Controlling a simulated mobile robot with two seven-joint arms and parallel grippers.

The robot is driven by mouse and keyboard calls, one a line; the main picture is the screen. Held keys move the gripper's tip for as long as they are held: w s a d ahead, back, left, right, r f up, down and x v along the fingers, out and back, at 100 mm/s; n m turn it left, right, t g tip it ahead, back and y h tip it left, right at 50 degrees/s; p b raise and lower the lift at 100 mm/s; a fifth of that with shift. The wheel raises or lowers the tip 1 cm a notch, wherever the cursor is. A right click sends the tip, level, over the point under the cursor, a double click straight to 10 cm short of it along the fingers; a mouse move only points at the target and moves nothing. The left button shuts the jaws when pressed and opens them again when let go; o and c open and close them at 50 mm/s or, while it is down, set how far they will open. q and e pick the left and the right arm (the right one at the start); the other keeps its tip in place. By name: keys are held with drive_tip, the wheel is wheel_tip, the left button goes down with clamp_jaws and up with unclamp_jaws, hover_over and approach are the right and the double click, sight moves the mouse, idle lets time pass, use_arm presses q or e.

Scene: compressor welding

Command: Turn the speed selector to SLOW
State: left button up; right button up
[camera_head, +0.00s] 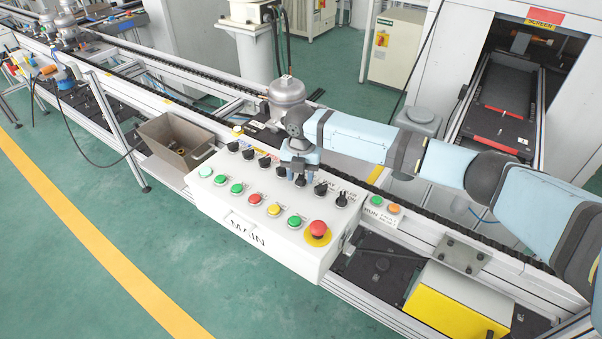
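The white control box marked MAIN (248,231) stands at the line's front edge. Along its back runs a row of black selector knobs, such as one near the left end (233,146) and one at the right end (341,199). Their labels are too small to read, so I cannot tell which is the speed selector. My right gripper (299,178) points down over this row, right of its middle. A black knob shows right below its fingertips; I cannot tell whether they touch it or whether the fingers are open or shut. My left gripper is out of view.
A red emergency button (317,231) and several coloured push buttons sit in front of the knobs. A grey metal bin (176,140) stands left of the box. A silver compressor (287,92) sits behind on the conveyor. Green floor at the front left is clear.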

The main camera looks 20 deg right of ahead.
sight(300, 176)
wheel_tip(300, 176, up, 14)
drive_tip(key=b, duration=0.1)
idle(0.5)
drive_tip(key=shift+a+f, duration=0.1)
idle(0.4)
